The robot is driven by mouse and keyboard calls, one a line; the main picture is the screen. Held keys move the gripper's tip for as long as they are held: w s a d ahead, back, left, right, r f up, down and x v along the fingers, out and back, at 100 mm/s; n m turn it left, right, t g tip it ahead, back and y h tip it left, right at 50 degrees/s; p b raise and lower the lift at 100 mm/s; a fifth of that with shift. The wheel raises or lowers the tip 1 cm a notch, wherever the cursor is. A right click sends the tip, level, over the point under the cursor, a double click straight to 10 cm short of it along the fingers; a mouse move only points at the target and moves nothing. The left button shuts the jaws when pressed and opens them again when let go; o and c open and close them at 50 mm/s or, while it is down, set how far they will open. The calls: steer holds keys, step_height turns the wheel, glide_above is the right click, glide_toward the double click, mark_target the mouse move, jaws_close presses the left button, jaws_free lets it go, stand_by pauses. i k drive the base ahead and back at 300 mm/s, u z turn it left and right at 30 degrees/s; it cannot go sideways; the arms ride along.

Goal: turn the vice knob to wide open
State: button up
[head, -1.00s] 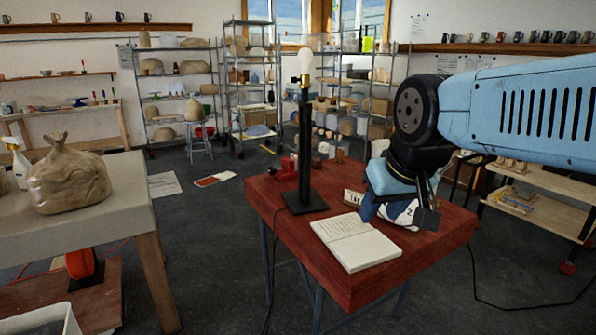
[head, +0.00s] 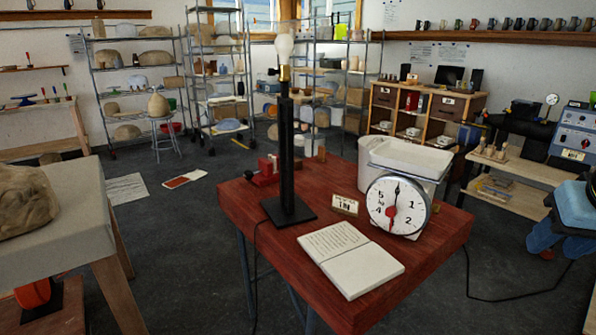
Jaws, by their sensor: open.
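A small red vice (head: 266,169) stands on the far left part of the red-brown table, just behind the lamp. The lamp's post and base stand close in front of it at its right. Its knob and jaw gap are too small to make out clearly. The black lamp (head: 285,150) stands upright with a clear bulb on top. No held object shows.
A white scale (head: 397,205) with a round dial stands on the table's right. An open notebook (head: 350,258) lies at the front, and a small label card (head: 345,204) stands behind it. Dark floor lies between.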

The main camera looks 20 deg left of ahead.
mark_target(248, 175)
steer(key=u, duration=0.65)
steer(key=i, duration=0.1)
steer(key=z, duration=1.4)
steer(key=k, duration=1.05)
steer(key=u, duration=1.15)
steer(key=i, duration=1)
steer(key=z, duration=0.2)
